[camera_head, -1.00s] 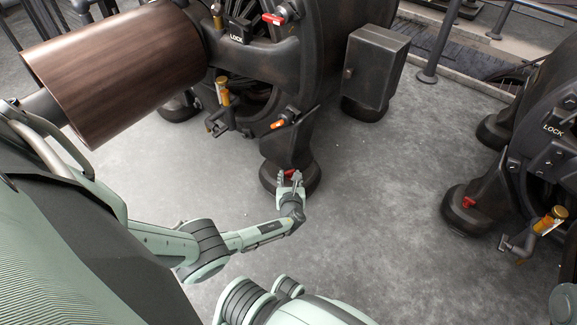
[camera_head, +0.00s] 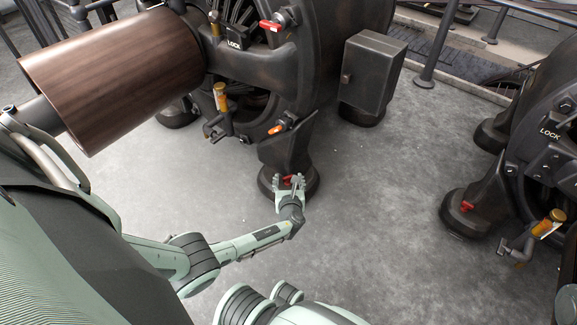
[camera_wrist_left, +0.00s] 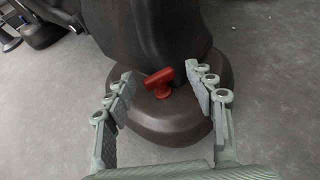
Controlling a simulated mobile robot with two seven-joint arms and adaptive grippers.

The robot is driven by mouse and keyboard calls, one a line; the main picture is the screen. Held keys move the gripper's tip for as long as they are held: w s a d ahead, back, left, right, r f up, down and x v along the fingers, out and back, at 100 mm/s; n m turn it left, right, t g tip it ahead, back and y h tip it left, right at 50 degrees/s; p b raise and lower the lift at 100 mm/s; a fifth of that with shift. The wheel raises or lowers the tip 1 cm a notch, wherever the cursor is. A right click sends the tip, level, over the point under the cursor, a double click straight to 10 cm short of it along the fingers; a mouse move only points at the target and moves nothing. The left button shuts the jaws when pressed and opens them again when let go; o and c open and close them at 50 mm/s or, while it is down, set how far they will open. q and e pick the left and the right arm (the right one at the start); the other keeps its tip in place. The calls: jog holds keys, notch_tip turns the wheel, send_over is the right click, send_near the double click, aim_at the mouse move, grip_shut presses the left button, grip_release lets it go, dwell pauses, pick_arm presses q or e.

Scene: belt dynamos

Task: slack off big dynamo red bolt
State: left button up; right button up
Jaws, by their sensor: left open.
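The big dynamo (camera_head: 290,60) stands at the top middle of the head view, with a wide brown cylinder (camera_head: 115,75) on its left. Its front foot (camera_head: 308,190) rests on the floor. The red bolt (camera_wrist_left: 158,82) sits on top of that foot, and a little red also shows in the head view (camera_head: 288,179). My left gripper (camera_head: 289,182) is open at the foot. In the left wrist view its fingers (camera_wrist_left: 163,98) stand on either side of the bolt, apart from it. My right gripper is not in view.
A second dynamo (camera_head: 540,140) stands at the right, with its own red bolt (camera_head: 467,206) on a foot. Railings (camera_head: 435,45) are at the top right. The floor (camera_head: 380,210) between the dynamos is clear.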

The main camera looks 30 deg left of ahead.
aim_at(288, 157)
pick_arm(q)
notch_tip(288, 157, up, 9)
jog(key=shift+f, duration=0.15)
dwell(0.4)
